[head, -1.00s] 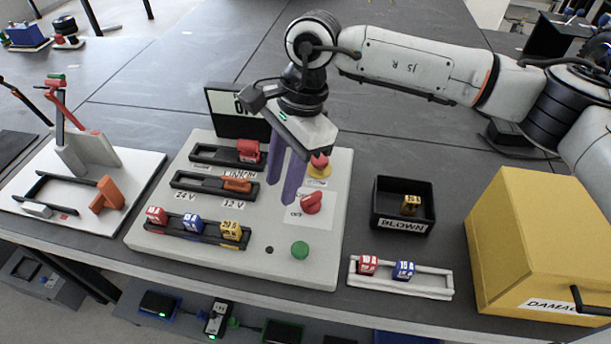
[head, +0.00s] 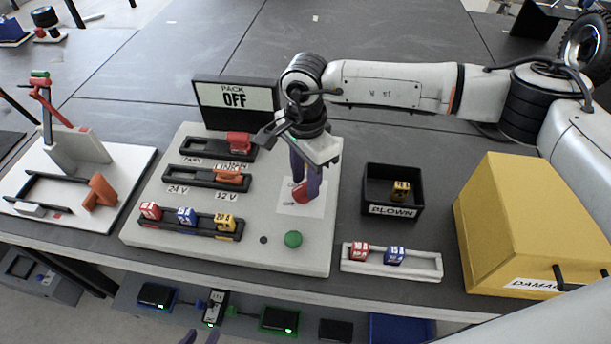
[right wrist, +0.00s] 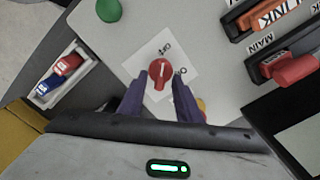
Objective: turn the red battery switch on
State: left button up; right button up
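The red battery switch (head: 301,192) is a rotary knob on a white card on the grey panel (head: 265,255). It also shows in the right wrist view (right wrist: 160,72), with the OFF label beyond it and a second label partly visible beside it. The display (head: 235,98) reads PACK OFF. My right gripper (head: 306,190) points down over the switch, its purple fingers open on either side of the knob's near end. In the right wrist view (right wrist: 158,98) gaps show between knob and fingers. My left gripper (head: 200,338) barely shows at the bottom edge, tips apart.
A green button (head: 293,239) is near the switch. A red-and-yellow button (right wrist: 202,105) is mostly hidden by my right gripper. Slider switches (head: 208,178) and a fuse row (head: 190,222) lie left. A black bin (head: 370,200) and yellow box (head: 510,225) stand right.

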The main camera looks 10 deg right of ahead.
grip_shut()
